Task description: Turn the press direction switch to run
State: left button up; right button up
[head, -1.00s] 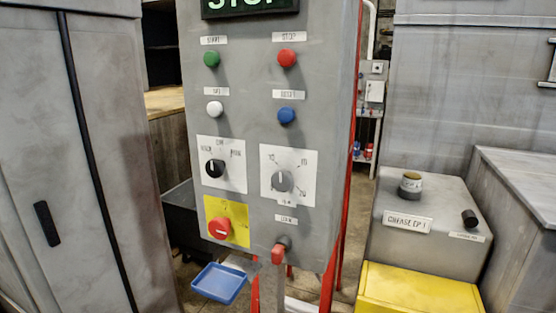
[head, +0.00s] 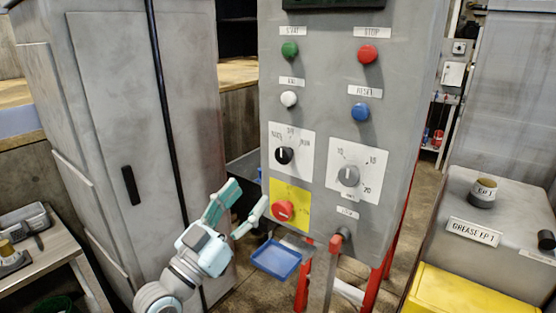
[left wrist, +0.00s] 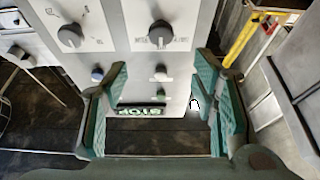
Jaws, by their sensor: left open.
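The press direction switch is a black knob (head: 284,155) on a white plate on the grey control panel (head: 325,75). Its white mark points roughly up, between a label on the left and one on the right reading RUN. My left gripper (head: 243,204) is open and empty, below and left of the knob, apart from it. In the left wrist view, the black knob (left wrist: 160,34) shows upside down, beyond the spread fingers (left wrist: 157,98). My right gripper is not in view.
A grey dial (head: 349,175) sits right of the knob. A red knob on yellow (head: 283,211) is below, near my left fingertips. A blue tray (head: 276,260) and a red-tipped lever (head: 336,243) are under the panel. A grey cabinet (head: 115,130) stands left.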

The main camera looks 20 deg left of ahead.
aim_at(281, 157)
pick_arm(q)
jog(key=x, duration=0.6)
jog(key=p+x, duration=0.1)
jog(key=x, duration=0.5)
jog(key=shift+w+f, duration=0.15)
jog(key=shift+w, duration=0.2)
jog(key=shift+c, duration=0.4)
jog(key=shift+d, duration=0.1)
jog(key=c, duration=1.1)
jog(key=shift+o, duration=0.2)
jog(key=m+g+h+b, duration=0.1)
jog(key=m+b, duration=0.2)
jog(key=b, duration=0.1)
jog(key=m+g+h+b, duration=0.1)
jog(key=m+b, duration=0.2)
jog(key=b, duration=0.1)
jog(key=m+h+b, duration=0.1)
jog(key=m+b, duration=0.1)
jog(key=b, duration=0.2)
jog(key=shift+f+m+g, duration=0.3)
jog(key=shift+m+g, duration=0.1)
jog(key=shift+r+m+g+h+b, duration=0.1)
jog(key=shift+m+g+h+b, duration=0.3)
jog(key=shift+m+h+b, duration=0.45)
jog(key=shift+r+m+g, duration=0.15)
jog(key=shift+m+g, duration=0.45)
jog(key=shift+m, duration=1.05)
